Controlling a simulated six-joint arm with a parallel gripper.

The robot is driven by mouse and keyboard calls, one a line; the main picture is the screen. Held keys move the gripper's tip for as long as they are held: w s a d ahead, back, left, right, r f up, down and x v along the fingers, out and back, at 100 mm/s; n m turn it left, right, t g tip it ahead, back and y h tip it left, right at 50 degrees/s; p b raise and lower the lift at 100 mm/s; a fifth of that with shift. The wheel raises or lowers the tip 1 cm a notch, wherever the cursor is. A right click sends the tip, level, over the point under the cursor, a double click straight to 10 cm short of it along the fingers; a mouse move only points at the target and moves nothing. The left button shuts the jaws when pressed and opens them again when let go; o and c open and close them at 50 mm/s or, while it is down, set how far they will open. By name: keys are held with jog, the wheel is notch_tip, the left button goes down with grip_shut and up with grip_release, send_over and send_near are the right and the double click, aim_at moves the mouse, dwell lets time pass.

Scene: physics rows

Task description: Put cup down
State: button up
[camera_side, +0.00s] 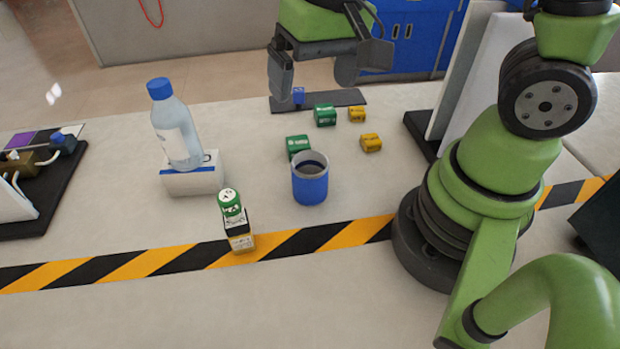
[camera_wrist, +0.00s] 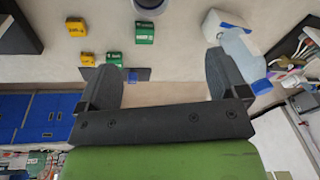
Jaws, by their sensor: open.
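A blue cup (camera_side: 310,182) with a pale rim and a dark inside stands upright on the table, right of centre in the side view. Part of it also shows at the top edge of the wrist view (camera_wrist: 150,5). My gripper (camera_side: 312,88) is open and empty. It is above the far part of the table, behind the cup and apart from it. In the wrist view its two fingers (camera_wrist: 165,85) are spread wide with nothing between them.
Green blocks (camera_side: 298,145) and yellow blocks (camera_side: 371,142) lie behind the cup. A stack of small blocks (camera_side: 236,222) stands front left of the cup, by the striped tape (camera_side: 310,238). The front table is clear.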

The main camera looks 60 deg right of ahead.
jog(key=g, duration=0.2)
send_over(310, 171)
jog(key=s+a, duration=0.1)
jog(key=a, duration=0.1)
notch_tip(310, 171, down, 7)
jog(key=shift+h, duration=0.3)
jog(key=f, duration=0.8)
jog(key=shift+s+a+f, duration=0.1)
jog(key=shift+s+f, duration=0.2)
jog(key=shift+f, duration=0.75)
jog(key=c, duration=1.1)
jog(key=shift+o, duration=0.2)
jog(key=shift+r, duration=0.15)
